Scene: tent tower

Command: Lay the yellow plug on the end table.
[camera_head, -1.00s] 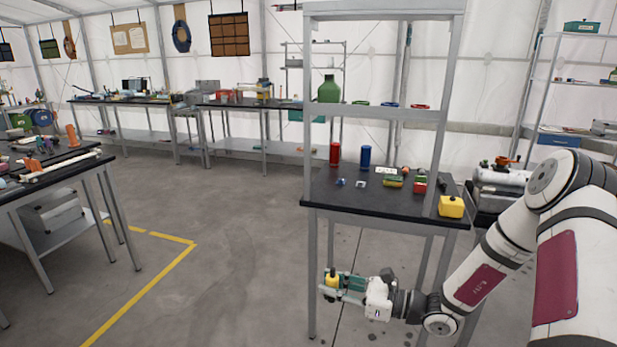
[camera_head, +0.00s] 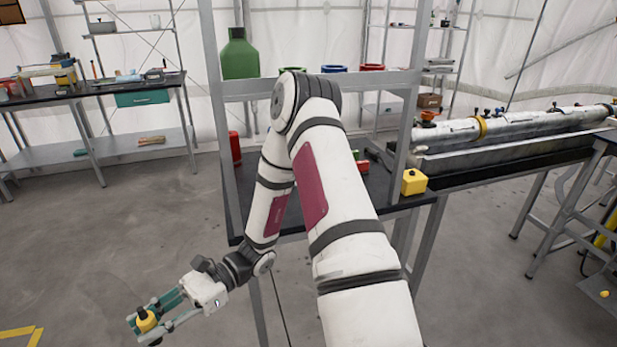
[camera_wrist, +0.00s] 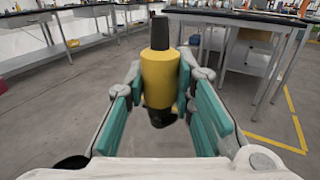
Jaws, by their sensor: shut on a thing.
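My gripper (camera_head: 150,321) is shut on the yellow plug (camera_head: 146,319), low over the floor at the lower left of the head view. In the wrist view, the plug (camera_wrist: 160,78) stands upright between the teal finger pads of my gripper (camera_wrist: 163,110), with a dark stem on top and a dark lower end. Black-topped tables show in the wrist view, one at the right (camera_wrist: 265,18) and others at the left (camera_wrist: 22,20). I cannot tell which one is the end table.
A black-topped workbench (camera_head: 291,217) with a grey shelf frame (camera_head: 222,120) stands behind my arm. It bears a yellow block (camera_head: 414,182) and a red cylinder (camera_head: 235,148). A green bottle (camera_head: 240,55) is on the shelf. Open floor (camera_head: 130,220) lies left.

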